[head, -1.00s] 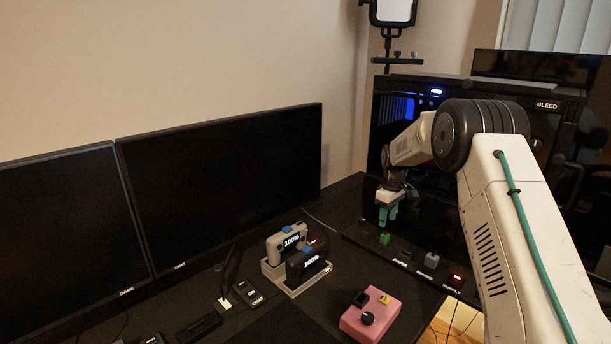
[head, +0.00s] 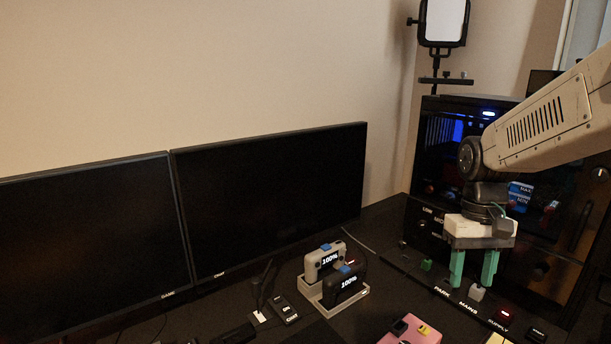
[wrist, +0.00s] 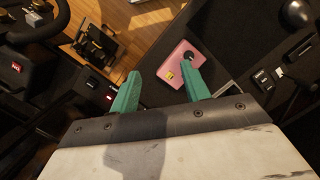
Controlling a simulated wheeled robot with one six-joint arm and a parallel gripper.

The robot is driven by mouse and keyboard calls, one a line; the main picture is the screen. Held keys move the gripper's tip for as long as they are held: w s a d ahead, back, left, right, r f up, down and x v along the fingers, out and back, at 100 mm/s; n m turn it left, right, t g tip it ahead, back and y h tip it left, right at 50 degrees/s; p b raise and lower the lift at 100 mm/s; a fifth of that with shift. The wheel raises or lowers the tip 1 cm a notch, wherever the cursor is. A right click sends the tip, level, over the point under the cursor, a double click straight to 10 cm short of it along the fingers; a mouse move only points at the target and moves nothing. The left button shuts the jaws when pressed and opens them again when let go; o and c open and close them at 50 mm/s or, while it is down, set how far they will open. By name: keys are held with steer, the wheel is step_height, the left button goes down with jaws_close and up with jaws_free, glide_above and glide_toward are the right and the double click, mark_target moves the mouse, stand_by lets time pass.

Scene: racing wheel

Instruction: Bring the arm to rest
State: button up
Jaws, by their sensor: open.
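My gripper (head: 472,268) is open and empty in the head view, its two green fingers pointing down in front of the black computer case. It hangs over or in front of a black panel with small switches; its exact height cannot be told. In the wrist view my gripper (wrist: 160,88) shows both green fingers spread apart with nothing between them. My white arm reaches in from the right edge of the head view.
A pink box (head: 411,331) with small controls stands on the desk; it also shows in the wrist view (wrist: 181,63). Two devices marked 100% sit in a pale dock (head: 318,296). Monitors (head: 275,200) stand left; the computer case (head: 436,150) stands behind the gripper.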

steer(key=s+a+r+t, duration=0.1)
steer(key=s+a+r, duration=0.1)
steer(key=s, duration=0.7)
steer(key=s+a+r+t, duration=0.1)
steer(key=s+r+t, duration=0.1)
steer(key=s, duration=0.8)
steer(key=shift+s+a, duration=0.3)
steer(key=shift+a, duration=0.1)
steer(key=shift+r, duration=0.1)
